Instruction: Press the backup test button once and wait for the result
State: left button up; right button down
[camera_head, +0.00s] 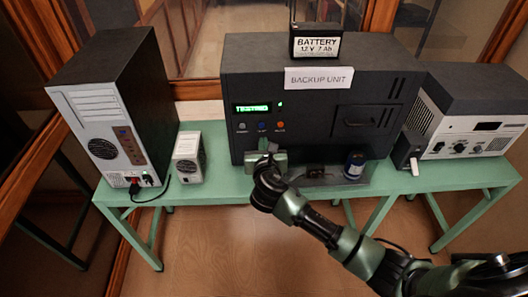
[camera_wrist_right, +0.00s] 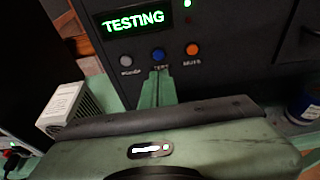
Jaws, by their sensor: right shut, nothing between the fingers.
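The black backup unit (camera_head: 305,85) stands on the green bench under a "BACKUP UNIT" label. Its lit green display (camera_head: 252,108) also shows in the right wrist view (camera_wrist_right: 133,20), where it reads "TESTING". Below it are a pale button (camera_wrist_right: 126,60), the blue test button (camera_wrist_right: 158,54) and an orange button (camera_wrist_right: 192,49). A small green light (camera_wrist_right: 187,3) is lit above the orange one. My right gripper (camera_wrist_right: 158,72) is shut and empty, its tips just below the blue button. I cannot tell whether they touch the panel. My left gripper is not in view.
A battery (camera_head: 317,44) sits on the unit. A computer tower (camera_head: 110,105) and a small grey box (camera_head: 188,157) stand left on the green bench (camera_head: 225,190). A dark blue can (camera_head: 354,165) is right of my gripper. A grey instrument (camera_head: 468,115) stands far right.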

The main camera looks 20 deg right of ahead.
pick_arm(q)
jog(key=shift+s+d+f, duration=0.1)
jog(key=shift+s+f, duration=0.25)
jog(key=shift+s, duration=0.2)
pick_arm(e)
jog(key=v, duration=0.4)
jog(key=shift+r, duration=0.1)
jog(key=shift+s+a, duration=0.15)
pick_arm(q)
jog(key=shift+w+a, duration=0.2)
